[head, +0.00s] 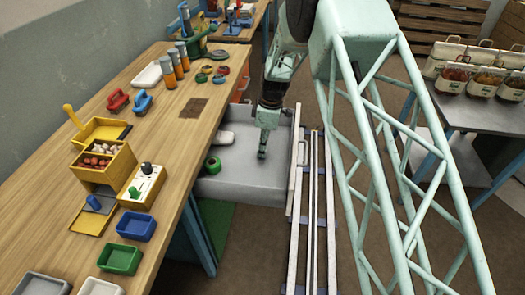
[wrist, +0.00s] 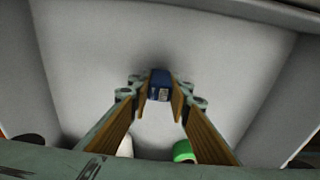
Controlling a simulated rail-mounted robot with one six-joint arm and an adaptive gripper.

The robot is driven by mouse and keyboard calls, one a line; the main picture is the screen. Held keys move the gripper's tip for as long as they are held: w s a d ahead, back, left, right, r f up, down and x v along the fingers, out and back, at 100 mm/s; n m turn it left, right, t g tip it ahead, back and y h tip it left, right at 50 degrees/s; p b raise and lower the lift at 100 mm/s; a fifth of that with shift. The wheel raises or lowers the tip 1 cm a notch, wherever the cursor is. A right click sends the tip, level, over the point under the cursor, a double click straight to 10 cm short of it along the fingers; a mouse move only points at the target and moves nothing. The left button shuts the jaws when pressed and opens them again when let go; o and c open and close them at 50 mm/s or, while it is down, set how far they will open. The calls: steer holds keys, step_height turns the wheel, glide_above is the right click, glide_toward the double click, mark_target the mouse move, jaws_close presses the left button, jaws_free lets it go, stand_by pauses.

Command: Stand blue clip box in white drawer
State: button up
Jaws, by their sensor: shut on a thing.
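In the wrist view, the blue clip box (wrist: 160,84) is a small dark blue block with a pale label. My gripper (wrist: 158,92) is shut on it, one finger on each side. The white drawer (head: 240,182) is pulled out from under the bench, with a grey-white floor and walls. My gripper shows in the head view (head: 262,155), pointing down inside the drawer outline. The box is hidden or too small to make out there. Whether it touches the drawer floor, I cannot tell.
A green roll (head: 212,165) and a white item (head: 224,138) lie in the drawer, left of my gripper. The wooden bench (head: 185,185) above carries a yellow organiser (head: 104,160), bins and tools. Rails (head: 318,215) run beside the drawer front. The drawer's near floor is clear.

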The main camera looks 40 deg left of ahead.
steer(key=shift+f, duration=0.3)
steer(key=shift+f, duration=0.15)
steer(key=o, duration=0.8)
steer(key=r, duration=0.4)
steer(key=d+r+p, duration=0.1)
steer(key=r, duration=0.3)
steer(key=r+p, duration=0.1)
steer(key=r, duration=0.3)
steer(key=shift+w+d+r, duration=0.15)
steer(key=shift+w, duration=0.2)
